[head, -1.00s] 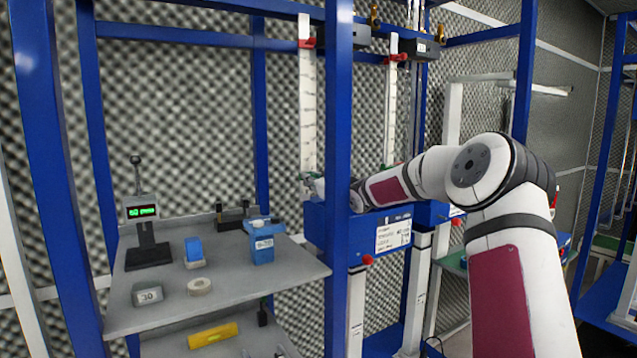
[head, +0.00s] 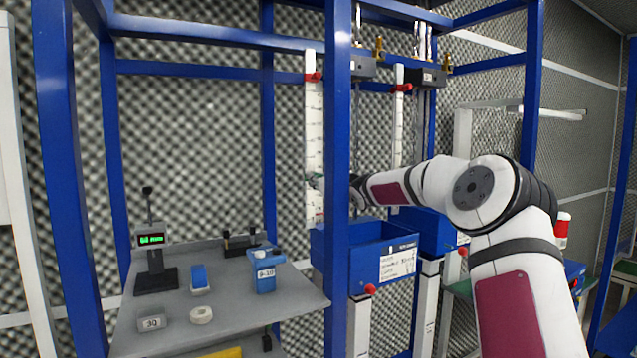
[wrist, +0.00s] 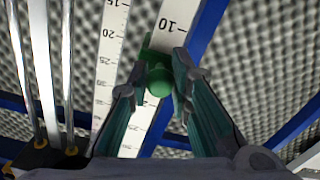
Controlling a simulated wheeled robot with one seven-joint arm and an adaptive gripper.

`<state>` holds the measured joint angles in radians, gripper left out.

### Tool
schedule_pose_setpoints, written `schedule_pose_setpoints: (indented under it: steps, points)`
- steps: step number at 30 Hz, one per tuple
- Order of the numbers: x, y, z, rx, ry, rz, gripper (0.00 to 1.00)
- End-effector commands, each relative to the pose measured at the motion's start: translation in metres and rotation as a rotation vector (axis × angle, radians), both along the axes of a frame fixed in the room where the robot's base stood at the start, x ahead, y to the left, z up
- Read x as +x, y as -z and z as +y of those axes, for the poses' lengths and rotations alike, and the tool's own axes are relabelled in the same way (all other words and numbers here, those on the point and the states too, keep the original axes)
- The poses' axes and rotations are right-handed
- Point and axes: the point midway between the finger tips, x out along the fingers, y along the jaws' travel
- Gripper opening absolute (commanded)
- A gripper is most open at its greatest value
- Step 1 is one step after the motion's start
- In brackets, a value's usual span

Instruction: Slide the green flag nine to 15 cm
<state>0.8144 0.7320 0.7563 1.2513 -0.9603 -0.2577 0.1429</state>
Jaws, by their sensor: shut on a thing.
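The green flag (wrist: 159,82) sits on a white scale strip (wrist: 176,30), close to a printed 10, in the wrist view. My gripper (wrist: 160,73) has one teal finger on each side of the flag and is shut on it. In the head view the flag (head: 315,180) shows as a small green patch on the left white scale (head: 313,130), well above the blue bin. A red flag (head: 313,77) is higher on that scale. The blue post hides most of my gripper in the head view. I cannot read a nine on the flag.
A second white scale (head: 398,125) with a red flag (head: 402,87) stands to the right. A blue post (head: 337,200) passes in front of my wrist. Blue bins (head: 365,235) are below. A grey shelf (head: 235,315) at left holds several small items.

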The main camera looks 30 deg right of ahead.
Motion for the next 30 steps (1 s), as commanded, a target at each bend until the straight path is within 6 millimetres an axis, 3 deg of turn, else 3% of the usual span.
schedule_pose_setpoints:
  steps: [2,3,6,20,30]
  points:
    - [0.000,0.000,0.001,0.001,-0.001,-0.001,0.00]
    - [0.000,0.000,0.001,0.001,-0.001,-0.001,0.21]
    - [0.000,0.000,0.001,0.000,-0.001,-0.001,0.41]
    - [-0.010,0.000,0.000,-0.003,-0.001,0.001,0.41]
    - [-0.069,0.000,-0.004,-0.003,0.003,0.002,0.41]
